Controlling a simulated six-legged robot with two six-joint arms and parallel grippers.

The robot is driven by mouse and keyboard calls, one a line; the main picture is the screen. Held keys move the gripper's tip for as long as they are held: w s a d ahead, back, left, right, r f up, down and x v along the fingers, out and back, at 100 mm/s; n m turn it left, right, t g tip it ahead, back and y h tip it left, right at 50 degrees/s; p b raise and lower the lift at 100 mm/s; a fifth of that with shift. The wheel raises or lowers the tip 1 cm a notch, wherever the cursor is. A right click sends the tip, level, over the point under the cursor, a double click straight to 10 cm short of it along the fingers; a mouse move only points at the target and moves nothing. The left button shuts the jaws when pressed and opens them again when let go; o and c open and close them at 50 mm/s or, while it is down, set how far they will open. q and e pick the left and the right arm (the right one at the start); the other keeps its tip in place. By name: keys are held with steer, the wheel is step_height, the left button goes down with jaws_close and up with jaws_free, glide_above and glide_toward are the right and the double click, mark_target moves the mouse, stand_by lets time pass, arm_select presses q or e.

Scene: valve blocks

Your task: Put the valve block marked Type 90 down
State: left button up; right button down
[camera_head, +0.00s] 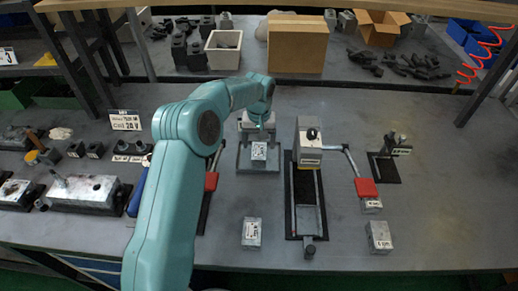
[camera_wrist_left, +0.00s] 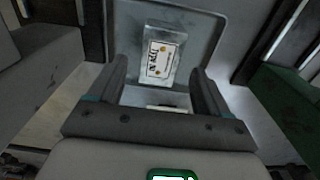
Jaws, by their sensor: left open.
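A small grey metal block with a white label (camera_head: 259,151) rests on a flat metal plate (camera_head: 258,168) in the middle of the bench. In the left wrist view the block (camera_wrist_left: 165,58) lies just beyond and between the fingertips. Its label is turned sideways and seems to begin with "Type"; I cannot read the number surely. My left gripper (camera_wrist_left: 158,68) is open, with a finger on either side and space beside the block. In the head view the left arm reaches in over the bench, and its gripper (camera_head: 260,127) is above the plate. My right gripper is not seen.
Loose labelled blocks stand at the front (camera_head: 251,233) and front right (camera_head: 379,237). A clamp fixture with a red-ended lever (camera_head: 366,187) stands right of the plate. A cardboard box (camera_head: 297,43) and a white bin (camera_head: 223,50) are behind. The bench between the front blocks and the right edge is mostly free.

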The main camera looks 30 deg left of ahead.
mark_target(259, 151)
arm_select(q)
step_height(259, 151, up, 8)
stand_by(0.6)
